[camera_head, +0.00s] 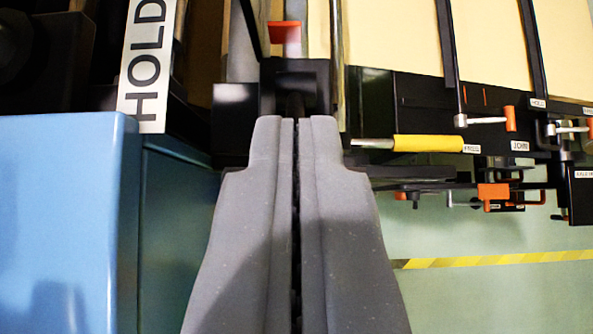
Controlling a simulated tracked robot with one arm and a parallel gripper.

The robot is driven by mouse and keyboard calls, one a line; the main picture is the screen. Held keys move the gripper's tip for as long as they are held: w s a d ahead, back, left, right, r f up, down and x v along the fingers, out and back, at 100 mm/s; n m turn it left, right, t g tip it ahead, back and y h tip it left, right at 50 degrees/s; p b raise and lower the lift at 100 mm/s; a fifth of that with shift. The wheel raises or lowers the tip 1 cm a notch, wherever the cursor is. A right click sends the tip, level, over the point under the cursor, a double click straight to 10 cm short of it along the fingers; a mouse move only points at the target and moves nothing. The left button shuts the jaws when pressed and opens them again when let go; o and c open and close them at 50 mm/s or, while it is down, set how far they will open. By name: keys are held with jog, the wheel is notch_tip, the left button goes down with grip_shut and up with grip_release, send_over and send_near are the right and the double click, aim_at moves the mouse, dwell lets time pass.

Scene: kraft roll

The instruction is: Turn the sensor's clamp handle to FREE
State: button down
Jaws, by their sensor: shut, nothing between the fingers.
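My gripper (295,122) is shut and empty, its grey fingers pointing up the picture. Its tips overlap a black block (298,80) in the view; I cannot tell whether they touch it. An orange-red piece (286,38) stands just beyond that block. To the right, a yellow handle (428,143) on a metal rod lies level, beside a small white label (472,149) too small to read surely. Farther right are small orange-tipped levers, one (510,118) near a small HOLD label (538,103). I cannot tell which of these is the sensor's clamp handle.
A blue cabinet (60,220) fills the lower left, close to my gripper. A large HOLD plate (148,70) is above it. Pale kraft paper (400,35) crosses the top. A label reads JOIN (520,145). Yellow-black tape (500,259) marks the open green floor.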

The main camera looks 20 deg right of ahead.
jog(key=shift+s+f, duration=0.15)
jog(key=shift+f, duration=0.2)
dwell(0.3)
